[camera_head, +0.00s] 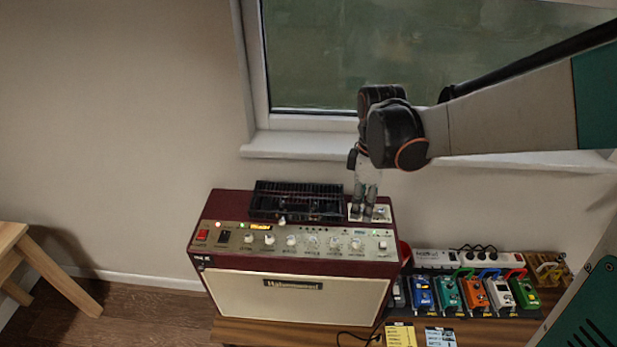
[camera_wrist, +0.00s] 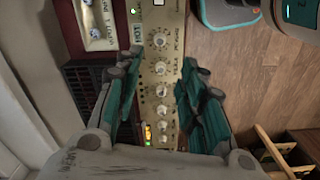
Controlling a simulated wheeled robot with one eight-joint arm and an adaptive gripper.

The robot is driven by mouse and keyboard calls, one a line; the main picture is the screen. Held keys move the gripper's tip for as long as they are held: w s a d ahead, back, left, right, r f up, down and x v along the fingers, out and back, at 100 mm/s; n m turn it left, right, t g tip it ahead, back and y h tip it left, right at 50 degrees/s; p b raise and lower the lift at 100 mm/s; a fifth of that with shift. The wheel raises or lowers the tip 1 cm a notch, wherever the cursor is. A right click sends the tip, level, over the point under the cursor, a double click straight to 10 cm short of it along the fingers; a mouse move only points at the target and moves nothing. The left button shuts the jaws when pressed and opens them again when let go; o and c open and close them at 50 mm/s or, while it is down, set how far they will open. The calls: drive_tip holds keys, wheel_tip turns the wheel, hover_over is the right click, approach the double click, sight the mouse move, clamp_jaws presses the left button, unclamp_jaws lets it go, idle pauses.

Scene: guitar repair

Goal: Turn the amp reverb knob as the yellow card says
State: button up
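The amp (camera_head: 295,290) is dark red with a cream front and stands on a wooden surface. Its panel (camera_head: 222,226) has a row of pale knobs, a red switch and a lit orange display; I cannot read which label is reverb. My gripper (camera_head: 369,212) points down over the amp's right back top. In the wrist view, my gripper (camera_wrist: 160,62) is open and empty, its fingers either side of the panel strip, with several knobs (camera_wrist: 160,69) showing between them. No contact is visible. The yellow card (camera_head: 401,335) lies at the bottom; its writing is too small to read.
A black grille (camera_head: 296,198) and a small white plate (camera_head: 381,213) are on the amp top. Several coloured pedals (camera_head: 448,294) and a white power strip (camera_head: 455,260) lie to the right. A window (camera_head: 330,60) is behind. A wooden stool (camera_head: 30,265) stands left.

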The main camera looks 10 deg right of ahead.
sight(357, 241)
wheel_tip(357, 241, down, 13)
drive_tip(key=b, duration=0.3)
drive_tip(key=shift+f, duration=0.15)
clamp_jaws()
